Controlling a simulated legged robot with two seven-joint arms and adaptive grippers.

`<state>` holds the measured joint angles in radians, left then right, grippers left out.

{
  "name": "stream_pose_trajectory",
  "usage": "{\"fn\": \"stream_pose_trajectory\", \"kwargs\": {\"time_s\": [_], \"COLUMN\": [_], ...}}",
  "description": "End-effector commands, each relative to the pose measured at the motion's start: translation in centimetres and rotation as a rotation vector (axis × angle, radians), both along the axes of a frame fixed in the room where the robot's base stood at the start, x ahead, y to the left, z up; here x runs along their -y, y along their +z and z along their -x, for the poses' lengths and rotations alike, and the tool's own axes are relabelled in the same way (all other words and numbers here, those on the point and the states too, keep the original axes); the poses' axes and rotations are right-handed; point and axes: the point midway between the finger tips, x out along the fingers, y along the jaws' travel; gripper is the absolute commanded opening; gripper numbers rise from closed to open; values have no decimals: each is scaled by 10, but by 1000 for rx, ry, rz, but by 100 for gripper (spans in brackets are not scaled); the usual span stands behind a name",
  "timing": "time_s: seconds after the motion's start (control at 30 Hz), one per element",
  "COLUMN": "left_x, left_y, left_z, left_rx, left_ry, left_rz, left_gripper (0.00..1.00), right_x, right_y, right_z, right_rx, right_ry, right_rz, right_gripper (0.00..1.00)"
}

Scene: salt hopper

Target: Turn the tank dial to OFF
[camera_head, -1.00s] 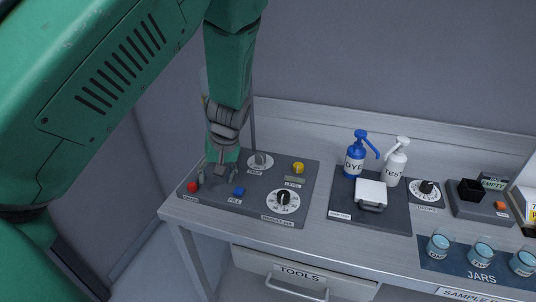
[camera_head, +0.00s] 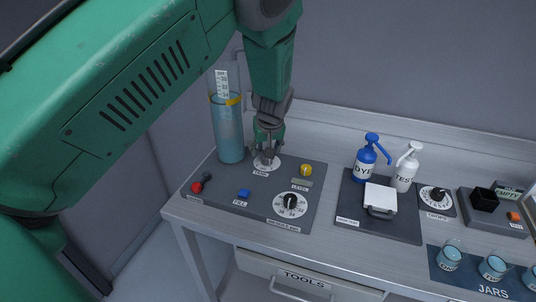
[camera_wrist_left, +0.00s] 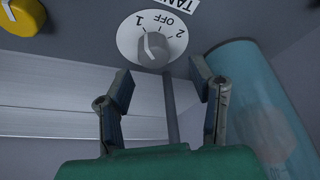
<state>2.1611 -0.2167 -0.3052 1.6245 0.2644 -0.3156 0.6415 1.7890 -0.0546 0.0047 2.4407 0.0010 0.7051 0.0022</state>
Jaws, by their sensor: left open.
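The tank dial (camera_wrist_left: 153,48) is a grey knob on a round white plate marked 1, OFF and 2. Its pale pointer line seems to lean toward the 1. In the head view the dial's white plate (camera_head: 264,166) sits at the back of the grey control panel, partly hidden by my gripper. My left gripper (camera_head: 267,148) points down just above the dial. In the left wrist view its two fingers (camera_wrist_left: 162,85) are apart and empty, with the knob beyond the gap between them; I see no contact. My right gripper is in neither view.
A tall clear tank of blue liquid (camera_head: 228,130) stands close left of my gripper. The panel also carries a yellow knob (camera_head: 306,170), a blue button (camera_head: 243,193), a red-tipped control (camera_head: 197,187) and a black dial (camera_head: 290,202). Pump bottles (camera_head: 366,158) stand farther right.

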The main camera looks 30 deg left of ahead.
Motion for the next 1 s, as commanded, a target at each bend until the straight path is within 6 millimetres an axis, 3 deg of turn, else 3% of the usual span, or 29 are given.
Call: {"fn": "stream_pose_trajectory", "kwargs": {"time_s": [0.2,0.6,0.63,0.77,1.0], "left_x": [3,-2,-3,-7,-5], "left_y": [-24,-33,-33,-35,-35], "left_z": [-8,-10,-10,-11,-12], "left_rx": [0,1,1,3,0], "left_ry": [-4,-2,-3,-4,-1], "left_rz": [-11,-9,-7,-2,-10], "left_gripper": [50,50,47,2,1], "right_x": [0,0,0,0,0], "right_y": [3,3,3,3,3], "right_z": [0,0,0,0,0], "right_rx": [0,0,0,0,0], "right_ry": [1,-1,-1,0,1], "right_rz": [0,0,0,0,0], "right_gripper": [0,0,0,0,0]}}
